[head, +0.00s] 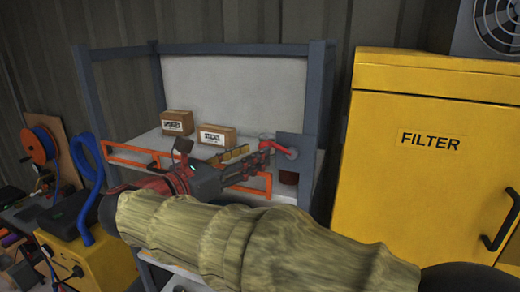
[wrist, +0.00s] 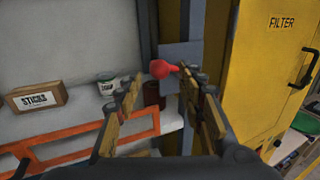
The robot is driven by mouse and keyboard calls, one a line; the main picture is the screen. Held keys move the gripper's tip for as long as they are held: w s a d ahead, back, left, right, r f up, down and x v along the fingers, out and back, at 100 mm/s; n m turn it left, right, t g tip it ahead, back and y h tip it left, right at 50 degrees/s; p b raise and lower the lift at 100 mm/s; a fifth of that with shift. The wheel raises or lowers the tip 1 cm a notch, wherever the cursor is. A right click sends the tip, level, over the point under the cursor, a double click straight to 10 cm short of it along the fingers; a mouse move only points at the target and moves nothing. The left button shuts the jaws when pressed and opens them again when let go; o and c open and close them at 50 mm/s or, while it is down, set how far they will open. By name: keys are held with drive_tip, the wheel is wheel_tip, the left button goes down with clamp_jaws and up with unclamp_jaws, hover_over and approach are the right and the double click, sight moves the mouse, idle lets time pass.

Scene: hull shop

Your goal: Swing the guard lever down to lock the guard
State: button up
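The red guard lever (head: 282,149) sticks out from a grey plate (head: 296,146) on the right post of the rack. Its round red knob (wrist: 160,69) shows in the wrist view, ahead of the gap between my fingertips. The lever lies roughly level, pointing left in the head view. The orange guard (head: 139,157) is a barred frame along the shelf front; it also shows in the wrist view (wrist: 88,140). My gripper (head: 250,160) is open and empty, close to the knob (wrist: 160,88). I cannot tell whether a finger touches it. My arm hides part of the guard.
Cardboard boxes (head: 177,122) (wrist: 38,96) and a white can (wrist: 107,84) stand on the shelf behind the guard. A reddish-brown can (wrist: 152,94) is near the right post. A yellow filter cabinet (head: 430,150) stands close on the right.

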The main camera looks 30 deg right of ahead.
drive_tip(key=x, duration=0.4)
drive_tip(key=shift+a, duration=0.15)
drive_tip(key=shift+c, duration=0.2)
clamp_jaws()
idle(0.7)
